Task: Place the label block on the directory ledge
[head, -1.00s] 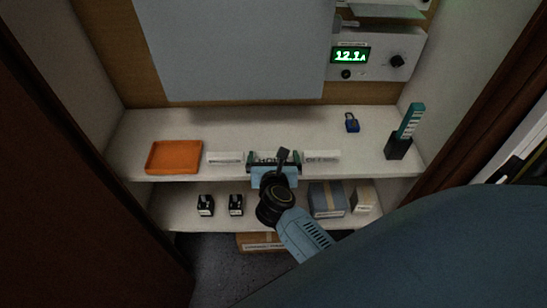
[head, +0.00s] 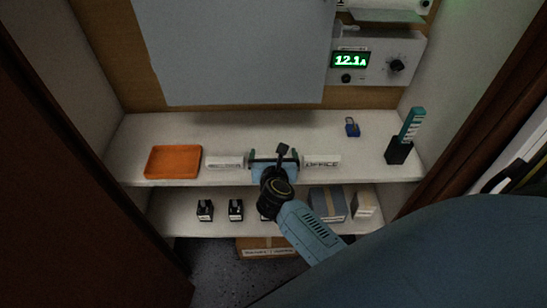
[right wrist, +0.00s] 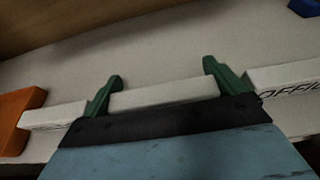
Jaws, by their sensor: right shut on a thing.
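My right gripper (head: 273,165) is over the front of the upper shelf, its green fingers at the two ends of a white label block. It is shut on this label block (right wrist: 165,93), which lies level between the fingers in the right wrist view. In the head view my gripper mostly hides the block. It lines up with a white block on the left (head: 225,162) and a white block lettered OFFICE (head: 322,161) on the right. No separate ledge can be made out; the blocks line the shelf's front edge. My left gripper is not in view.
An orange tray (head: 173,162) stands at the shelf's left. A blue padlock (head: 352,127) and a dark holder with a teal strip (head: 398,150) are at the right. Black devices (head: 236,210) and boxes (head: 328,203) are on the lower shelf. The upper shelf's middle is clear behind my gripper.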

